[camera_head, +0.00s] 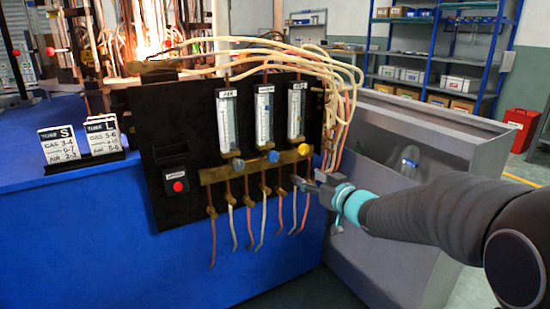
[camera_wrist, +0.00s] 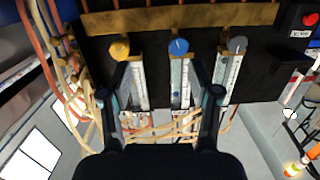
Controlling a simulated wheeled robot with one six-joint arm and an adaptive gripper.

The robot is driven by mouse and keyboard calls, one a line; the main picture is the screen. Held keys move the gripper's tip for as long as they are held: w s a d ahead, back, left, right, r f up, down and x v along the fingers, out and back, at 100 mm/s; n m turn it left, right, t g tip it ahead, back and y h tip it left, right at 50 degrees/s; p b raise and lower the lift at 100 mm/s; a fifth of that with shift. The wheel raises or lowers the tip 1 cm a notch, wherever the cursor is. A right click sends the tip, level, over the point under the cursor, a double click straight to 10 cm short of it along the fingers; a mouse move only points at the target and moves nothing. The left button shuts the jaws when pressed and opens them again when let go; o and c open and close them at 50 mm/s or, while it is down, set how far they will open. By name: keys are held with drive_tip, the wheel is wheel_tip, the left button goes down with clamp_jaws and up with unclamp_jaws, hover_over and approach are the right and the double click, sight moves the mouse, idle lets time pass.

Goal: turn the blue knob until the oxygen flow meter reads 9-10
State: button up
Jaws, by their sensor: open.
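The blue knob (camera_head: 273,156) sits on the brass bar below the middle flow meter (camera_head: 264,115) on the black panel. That meter's label and reading are too small to tell. In the wrist view the picture is upside down, and the blue knob (camera_wrist: 179,46) is near the top centre, with a white line on its face. My gripper (camera_head: 299,183) is open, below and right of the blue knob and just below the yellow knob (camera_head: 303,149). In the wrist view my gripper (camera_wrist: 159,78) has its two fingers spread, pointing toward the panel, with nothing between them.
A grey knob (camera_head: 238,164) is left of the blue one. Hoses hang from valves under the brass bar (camera_head: 225,172). A red button (camera_head: 178,186) is on the panel's left. White cards (camera_head: 64,145) stand on the blue bench. A grey cabinet (camera_head: 410,130) stands at right.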

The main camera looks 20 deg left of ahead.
sight(274, 157)
drive_tip(key=shift+g+y, duration=0.3)
drive_tip(key=shift+y, duration=0.6)
drive_tip(key=x, duration=0.4)
drive_tip(key=s+r+x, duration=0.1)
drive_tip(key=x, duration=0.4)
drive_tip(key=a+r+x, duration=0.1)
drive_tip(key=x, duration=0.4)
drive_tip(key=shift+s+p, duration=0.25)
drive_tip(key=shift+p, duration=0.1)
